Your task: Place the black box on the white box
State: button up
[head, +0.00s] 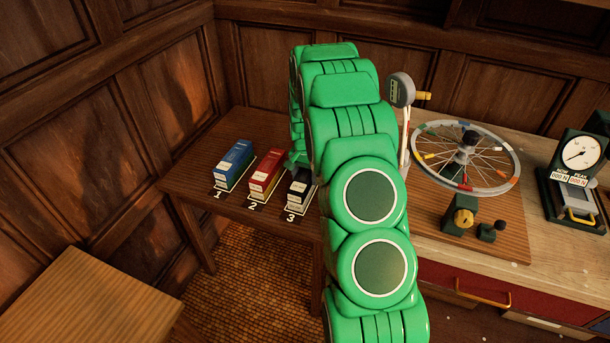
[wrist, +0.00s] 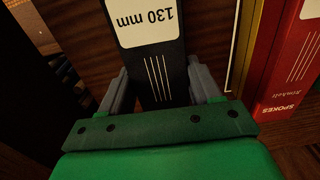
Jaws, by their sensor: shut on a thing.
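The black box (head: 299,190), with a pale label, stands at the mark numbered 3 on the brown wooden table. In the wrist view the black box (wrist: 160,72) shows a white "130 mm" label and thin white lines. My gripper (wrist: 160,85) is shut on the black box, with one grey finger on each side of it. In the head view my green arm reaches down to the box, and the gripper (head: 297,163) is partly hidden. I cannot make out a white box in either view.
A red box (head: 265,174) and a blue box (head: 234,164) stand left of the black one, at marks 2 and 1. A spoked wheel (head: 465,155) on a stand and a dial gauge (head: 579,155) are on the right. A wooden surface (head: 85,298) is at the lower left.

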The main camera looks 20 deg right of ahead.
aim_at(305, 175)
jog(key=shift+f, duration=0.1)
jog(key=o, duration=1.2)
notch_tip(305, 175, up, 12)
jog(key=s+a+r+n, duration=0.2)
jog(key=s+a+r, duration=0.4)
jog(key=s+r, duration=0.3)
jog(key=s+a+r+n, duration=0.2)
jog(key=s+a+r, duration=0.1)
jog(key=s, duration=0.9)
jog(key=s+a+r+n+g, duration=0.1)
jog(key=s+a+r+n, duration=0.1)
jog(key=s, duration=1)
jog(key=s+a+r+n, duration=0.3)
jog(key=s+a, duration=0.3)
jog(key=s, duration=0.7)
jog(key=shift+s+a+r+g, duration=0.1)
jog(key=shift+r+g, duration=0.3)
